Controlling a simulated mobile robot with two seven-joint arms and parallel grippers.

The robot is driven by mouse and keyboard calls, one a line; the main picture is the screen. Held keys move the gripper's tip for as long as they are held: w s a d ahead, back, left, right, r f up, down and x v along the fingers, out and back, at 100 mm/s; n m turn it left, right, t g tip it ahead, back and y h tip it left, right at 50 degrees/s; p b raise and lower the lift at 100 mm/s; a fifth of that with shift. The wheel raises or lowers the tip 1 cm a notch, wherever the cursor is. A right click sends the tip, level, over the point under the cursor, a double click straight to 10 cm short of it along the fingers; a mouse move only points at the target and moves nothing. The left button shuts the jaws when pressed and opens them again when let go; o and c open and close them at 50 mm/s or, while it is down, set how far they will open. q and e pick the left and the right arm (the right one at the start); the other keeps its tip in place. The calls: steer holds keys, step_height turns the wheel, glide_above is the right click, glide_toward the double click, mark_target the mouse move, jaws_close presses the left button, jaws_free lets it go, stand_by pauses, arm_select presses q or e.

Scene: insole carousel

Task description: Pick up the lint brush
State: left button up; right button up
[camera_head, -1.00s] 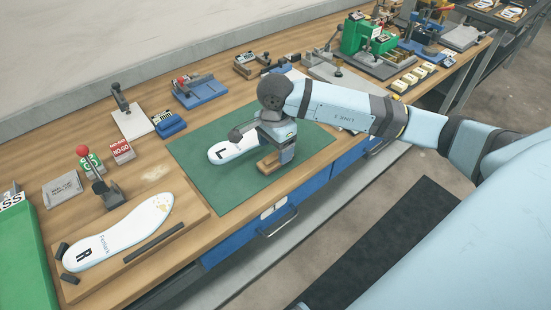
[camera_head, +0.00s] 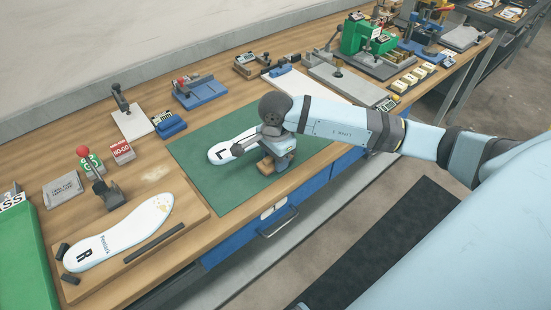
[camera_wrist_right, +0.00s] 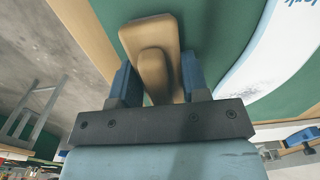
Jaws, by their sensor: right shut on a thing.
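The lint brush (camera_head: 264,166), a tan wooden block with a rounded raised handle, is at the green mat (camera_head: 205,185), beside the white insole marked L (camera_head: 222,152). My right gripper (camera_head: 273,161) is over it, pointing down. In the right wrist view the brush (camera_wrist_right: 137,37) is between the two blue fingers (camera_wrist_right: 160,80), which are shut on its handle. I cannot tell whether the brush touches the mat. The underside of the brush is hidden. My left gripper is not in view.
An insole marked R (camera_head: 120,232) lies on a wooden board at the left front. A blue tool (camera_head: 200,90), a white plate with a clamp (camera_head: 130,120) and a red NO-GO block (camera_head: 122,152) stand behind. The mat's front left part is bare.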

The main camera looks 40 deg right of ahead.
steer(key=shift+r, duration=0.1)
step_height(320, 180, up, 20)
stand_by(0.4)
